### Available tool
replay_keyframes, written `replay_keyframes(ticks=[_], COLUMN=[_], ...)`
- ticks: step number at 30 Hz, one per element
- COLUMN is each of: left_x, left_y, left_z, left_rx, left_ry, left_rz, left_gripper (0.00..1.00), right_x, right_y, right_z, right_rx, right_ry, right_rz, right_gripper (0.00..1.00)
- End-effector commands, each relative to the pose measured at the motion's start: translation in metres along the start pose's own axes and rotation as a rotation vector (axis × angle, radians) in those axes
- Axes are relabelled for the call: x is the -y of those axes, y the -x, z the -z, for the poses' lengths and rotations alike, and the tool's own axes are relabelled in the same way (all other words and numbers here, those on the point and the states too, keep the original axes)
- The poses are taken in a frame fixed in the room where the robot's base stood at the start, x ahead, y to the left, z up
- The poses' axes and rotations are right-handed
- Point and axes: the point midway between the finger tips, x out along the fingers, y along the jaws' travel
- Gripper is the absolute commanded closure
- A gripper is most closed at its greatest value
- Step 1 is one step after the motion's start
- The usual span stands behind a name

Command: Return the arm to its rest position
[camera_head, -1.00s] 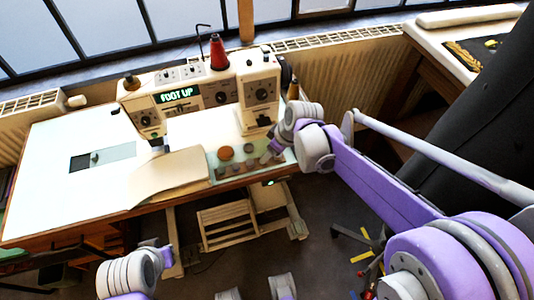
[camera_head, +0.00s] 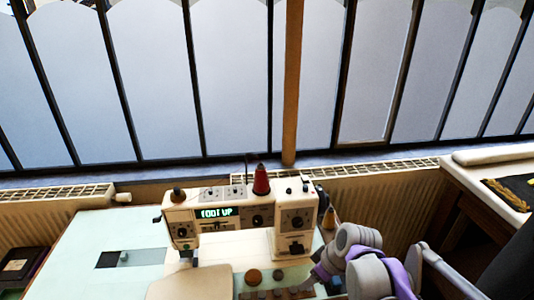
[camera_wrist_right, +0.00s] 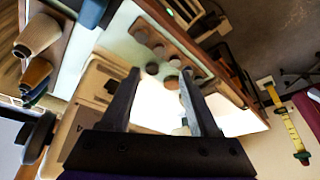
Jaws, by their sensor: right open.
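My right arm (camera_head: 365,258) comes in from the lower right in the head view, its wrist by the right end of the sewing machine (camera_head: 235,220). In the right wrist view my right gripper (camera_wrist_right: 159,72) is open, with its two dark fingers apart and nothing seen between them. Past the fingers are the pale table top and a wooden tray (camera_wrist_right: 205,66) with several round pieces, apart from the fingers. My left gripper is not in view.
The machine's display reads "FOOT UP", and a red thread spool (camera_head: 261,181) stands on top. A radiator (camera_head: 385,210) and windows are behind. Thread cones (camera_wrist_right: 38,36) and a yellow tape (camera_wrist_right: 286,117) show in the right wrist view. The table's left part (camera_head: 90,235) is largely clear.

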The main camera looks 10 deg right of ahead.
Motion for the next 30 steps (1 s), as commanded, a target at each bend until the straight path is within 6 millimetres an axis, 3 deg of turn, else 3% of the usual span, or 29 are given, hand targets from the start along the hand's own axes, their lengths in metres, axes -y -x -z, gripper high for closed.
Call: replay_keyframes(ticks=[5,10,18,30], left_x=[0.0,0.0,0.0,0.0], left_y=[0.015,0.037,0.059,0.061], left_z=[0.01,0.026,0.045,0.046], left_rx=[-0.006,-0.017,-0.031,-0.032], left_ry=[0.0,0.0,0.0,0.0], left_rz=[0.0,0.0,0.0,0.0], left_gripper=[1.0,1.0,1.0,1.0], right_x=[0.025,0.06,0.089,0.093], right_y=[0.026,0.056,0.071,0.07], right_z=[-0.021,-0.062,-0.111,-0.121], right_rx=[0.009,-0.001,-0.061,-0.076], right_ry=[-0.119,-0.329,-0.577,-0.627], right_rz=[-0.055,-0.155,-0.269,-0.288], right_gripper=[0.38,0.38,0.38,0.38])
